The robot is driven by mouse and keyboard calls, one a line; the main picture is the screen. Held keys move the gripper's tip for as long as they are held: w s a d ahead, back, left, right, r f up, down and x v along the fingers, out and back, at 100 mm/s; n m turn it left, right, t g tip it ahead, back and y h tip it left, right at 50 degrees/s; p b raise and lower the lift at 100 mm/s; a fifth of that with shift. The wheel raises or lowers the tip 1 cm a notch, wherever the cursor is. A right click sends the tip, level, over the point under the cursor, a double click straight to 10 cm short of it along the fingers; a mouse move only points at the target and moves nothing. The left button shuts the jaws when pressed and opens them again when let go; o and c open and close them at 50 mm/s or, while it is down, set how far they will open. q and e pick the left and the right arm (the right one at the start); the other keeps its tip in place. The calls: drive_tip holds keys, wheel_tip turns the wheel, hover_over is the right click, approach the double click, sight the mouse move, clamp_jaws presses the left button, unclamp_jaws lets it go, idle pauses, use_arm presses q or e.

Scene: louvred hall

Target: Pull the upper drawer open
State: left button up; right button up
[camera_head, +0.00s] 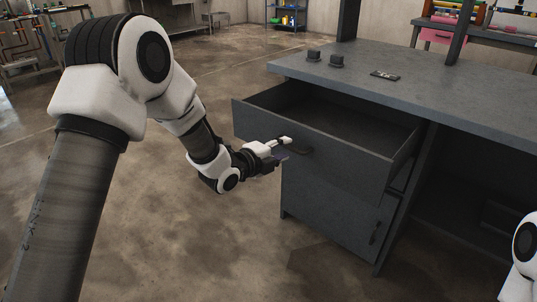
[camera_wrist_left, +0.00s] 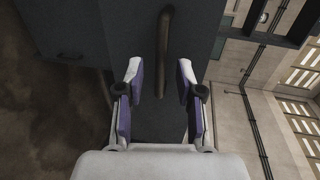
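The upper drawer (camera_head: 340,145) of the grey desk is pulled well out, and its empty inside shows. Its dark bar handle (camera_head: 297,150) is on the front panel, partly hidden by my left gripper (camera_head: 284,147). In the left wrist view the handle (camera_wrist_left: 165,50) runs upright in the picture, ahead of and between the finger pads. My left gripper (camera_wrist_left: 159,68) is open there, with a gap on both sides of the handle. My right gripper is out of view; only a white piece of my right arm shows at the right edge.
The floor (camera_head: 200,250) left of the desk is clear.

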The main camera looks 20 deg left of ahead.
use_arm(q)
drive_tip(key=v, duration=0.9)
drive_tip(key=s+d+f+n+g+y, duration=0.1)
drive_tip(key=s+d+f+g, duration=0.15)
drive_tip(key=s+f, duration=0.7)
drive_tip(key=s+d+f+n+g+y, duration=0.1)
drive_tip(key=s+f+g, duration=0.25)
drive_tip(key=f, duration=1.35)
drive_tip(key=s+f+n+g+y, duration=0.1)
drive_tip(key=s+f+n+g, duration=0.45)
drive_tip(key=s+f, duration=0.5)
drive_tip(key=s+a+n+g+y, duration=0.2)
drive_tip(key=s+a+n+g, duration=0.15)
drive_tip(key=s+n, duration=0.95)
wheel_tip(320, 180, up, 22)
drive_tip(key=w+n+p, duration=0.2)
drive_tip(key=p, duration=2)
drive_tip(key=shift+r, duration=0.15)
